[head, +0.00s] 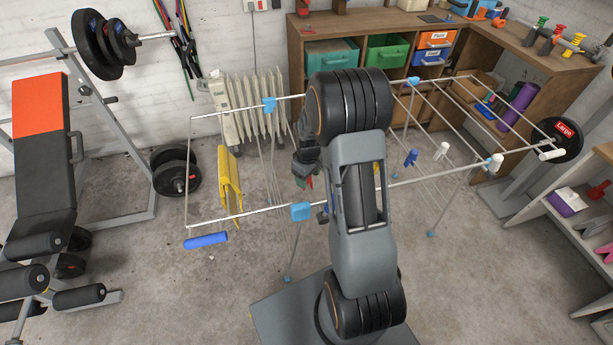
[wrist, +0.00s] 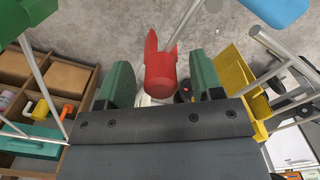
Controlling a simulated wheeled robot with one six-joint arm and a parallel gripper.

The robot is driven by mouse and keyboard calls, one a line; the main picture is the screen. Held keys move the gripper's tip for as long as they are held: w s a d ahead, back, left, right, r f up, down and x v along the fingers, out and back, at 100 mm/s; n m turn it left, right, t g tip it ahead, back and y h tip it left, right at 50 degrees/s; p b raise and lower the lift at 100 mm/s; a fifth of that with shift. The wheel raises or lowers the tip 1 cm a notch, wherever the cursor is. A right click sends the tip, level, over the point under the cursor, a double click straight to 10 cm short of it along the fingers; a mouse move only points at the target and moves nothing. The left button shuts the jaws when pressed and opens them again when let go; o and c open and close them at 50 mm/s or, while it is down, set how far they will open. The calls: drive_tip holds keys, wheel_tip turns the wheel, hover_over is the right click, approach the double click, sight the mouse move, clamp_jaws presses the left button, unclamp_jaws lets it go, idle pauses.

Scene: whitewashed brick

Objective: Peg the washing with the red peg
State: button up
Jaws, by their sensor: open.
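The red peg (wrist: 160,72) shows in the wrist view between the two green fingers of my gripper (wrist: 160,64), with a gap on each side. The jaws are open. In the head view my gripper (head: 304,180) is over the middle of the drying rack (head: 249,211), largely hidden by my arm; a bit of red shows there. A yellow cloth (head: 229,184) hangs on the rack to the left of my gripper; yellow also shows at the right in the wrist view (wrist: 238,82). Another yellow patch (head: 377,174) is partly hidden behind my arm.
A blue peg (head: 411,157) and a white peg (head: 441,151) sit on the rack's wires at right. A heater (head: 250,108) and wooden shelving (head: 470,52) stand behind. A weight bench (head: 42,150) is at left. Open floor (head: 130,260) lies at front left.

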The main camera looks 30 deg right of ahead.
drive_tip(key=c, duration=1)
